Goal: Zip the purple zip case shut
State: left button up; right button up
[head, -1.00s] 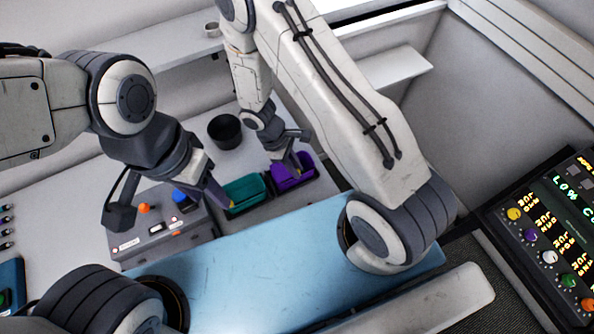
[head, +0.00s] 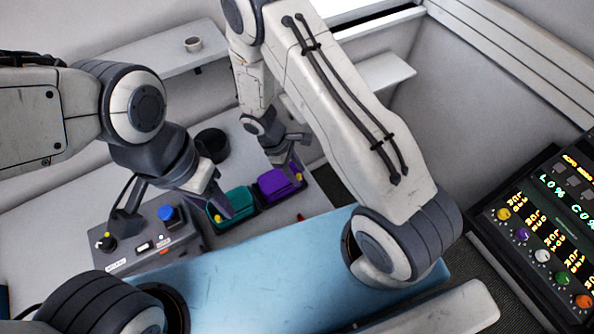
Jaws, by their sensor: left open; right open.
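The purple zip case (head: 275,184) lies on the worktop at centre in the head view. Its top looks like a flat purple cover, and a small yellow pull (head: 299,177) shows at its right end. My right gripper (head: 294,158) is open and empty, with a fingertip close above the case's right side; I cannot tell whether it touches. My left gripper (head: 172,210) is open, one finger over the teal case (head: 238,201) and the other above the grey control box. The teal case also has a yellow pull (head: 217,218).
The grey control box (head: 190,240) with a blue knob (head: 167,214) stands left of the cases. A black round pot (head: 212,145) stands behind them. A lettered panel (head: 550,235) is at right.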

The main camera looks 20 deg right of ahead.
jog(key=b+v, duration=0.2)
jog(key=v, duration=0.8)
jog(key=shift+r+b, duration=0.25)
jog(key=shift+b, duration=0.05)
jog(key=shift+a, duration=0.1)
jog(key=s+a+r+m+t+y+b, duration=0.1)
jog(key=s+a+r+m+y+b, duration=0.1)
jog(key=s, duration=0.7)
jog(key=s+a+r+m+t+y+b, duration=0.1)
jog(key=s+a+r+m+y+b, duration=0.1)
jog(key=s+a+r+b, duration=0.2)
jog(key=shift+s+a+r+t+y+b, duration=0.5)
jog(key=shift+s+r, duration=0.95)
jog(key=shift+s, duration=1.2)
jog(key=shift+d, duration=0.2)
